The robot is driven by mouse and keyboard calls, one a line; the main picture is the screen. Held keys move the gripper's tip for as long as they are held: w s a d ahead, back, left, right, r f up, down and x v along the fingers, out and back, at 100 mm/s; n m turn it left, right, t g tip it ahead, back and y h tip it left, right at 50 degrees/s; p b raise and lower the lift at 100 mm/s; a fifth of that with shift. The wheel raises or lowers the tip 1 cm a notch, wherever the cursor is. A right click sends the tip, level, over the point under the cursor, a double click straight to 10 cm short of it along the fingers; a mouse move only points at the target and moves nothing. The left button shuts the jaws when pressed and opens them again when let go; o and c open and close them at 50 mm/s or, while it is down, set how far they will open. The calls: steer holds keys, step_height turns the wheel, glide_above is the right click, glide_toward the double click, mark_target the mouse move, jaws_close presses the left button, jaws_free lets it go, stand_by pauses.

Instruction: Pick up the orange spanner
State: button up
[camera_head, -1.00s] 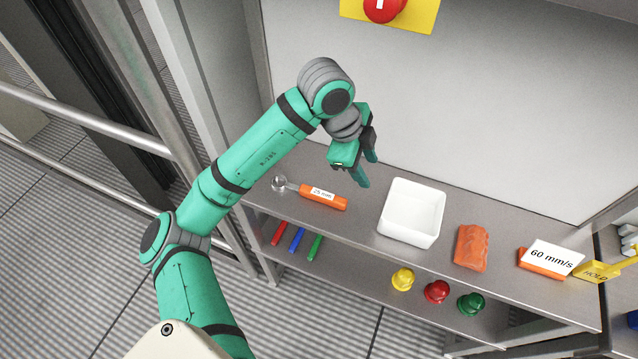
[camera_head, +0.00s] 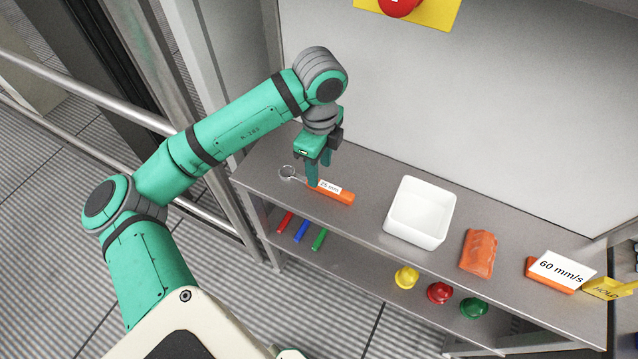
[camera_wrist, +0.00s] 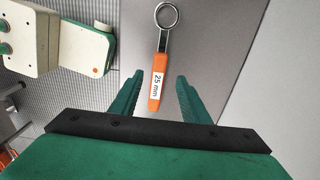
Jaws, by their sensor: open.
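The orange spanner (camera_head: 338,194) lies on the upper shelf, left of the white bin. It has an orange handle with a "25 mm" label and a metal ring end. In the wrist view the spanner (camera_wrist: 155,91) points away from me, its handle end lying between my two fingers and its ring beyond the fingertips. My gripper (camera_head: 320,179) is open and empty, above the spanner, its fingers pointing down and hiding part of it in the head view. In the wrist view the green fingertips (camera_wrist: 159,76) stand on either side of the handle, with gaps on both sides.
A white bin (camera_head: 418,238) stands right of the spanner, with an orange lump (camera_head: 478,252) and a "60 mm/s" sign (camera_head: 562,268) further right. Coloured pens and knobs sit on the lower shelf (camera_head: 355,259). A wall panel (camera_head: 500,110) rises behind the shelf.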

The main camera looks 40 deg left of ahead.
mark_target(321, 183)
steer(key=f, duration=0.5)
steer(key=shift+s+d, duration=0.1)
steer(key=shift+d, duration=0.2)
jaws_close()
steer(key=shift+r, duration=0.1)
